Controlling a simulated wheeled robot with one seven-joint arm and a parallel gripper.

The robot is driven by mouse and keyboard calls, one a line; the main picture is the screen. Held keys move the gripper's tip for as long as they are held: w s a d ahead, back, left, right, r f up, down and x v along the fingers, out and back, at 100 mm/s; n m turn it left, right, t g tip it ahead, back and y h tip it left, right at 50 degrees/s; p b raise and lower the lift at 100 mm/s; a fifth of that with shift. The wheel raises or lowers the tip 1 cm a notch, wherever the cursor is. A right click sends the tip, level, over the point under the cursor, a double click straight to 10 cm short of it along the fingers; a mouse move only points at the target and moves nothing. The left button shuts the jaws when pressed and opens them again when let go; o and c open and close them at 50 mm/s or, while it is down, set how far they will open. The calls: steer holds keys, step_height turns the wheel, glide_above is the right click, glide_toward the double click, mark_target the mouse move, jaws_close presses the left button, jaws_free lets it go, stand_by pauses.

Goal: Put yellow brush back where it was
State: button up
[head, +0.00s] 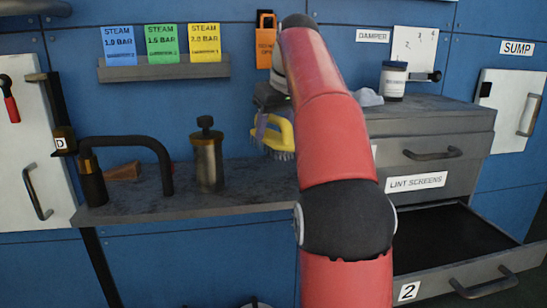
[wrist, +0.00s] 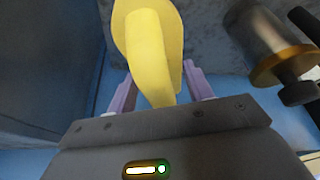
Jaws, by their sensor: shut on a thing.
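The yellow brush (head: 283,137) hangs below my gripper (head: 268,118) in the head view, its dark bristles facing down. In the wrist view the brush's yellow handle (wrist: 150,60) lies between the two pale purple fingers of my gripper (wrist: 158,92), which is shut on it. The brush is near the right end of the grey shelf (head: 240,197), to the right of the brass canister (head: 207,160). Its bristles look clear of the shelf top, but the exact height is hard to tell. My red arm hides the area just right of the brush.
A black bent pipe (head: 130,143) and a brown block (head: 122,171) are on the shelf's left part. At right, a drawer cabinet (head: 470,125) has its lower drawer (head: 500,268) open and apparently empty. A dark-lidded jar (head: 393,82) stands on top. Coloured steam cards (head: 162,44) stand in a wall rack.

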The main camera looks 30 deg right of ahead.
mark_target(274, 152)
step_height(274, 152, down, 6)
steer(key=shift+f+b, duration=0.2)
steer(key=shift+b, duration=0.95)
steer(key=o, duration=0.9)
steer(key=shift+o, duration=0.2)
steer(key=shift+r, duration=0.1)
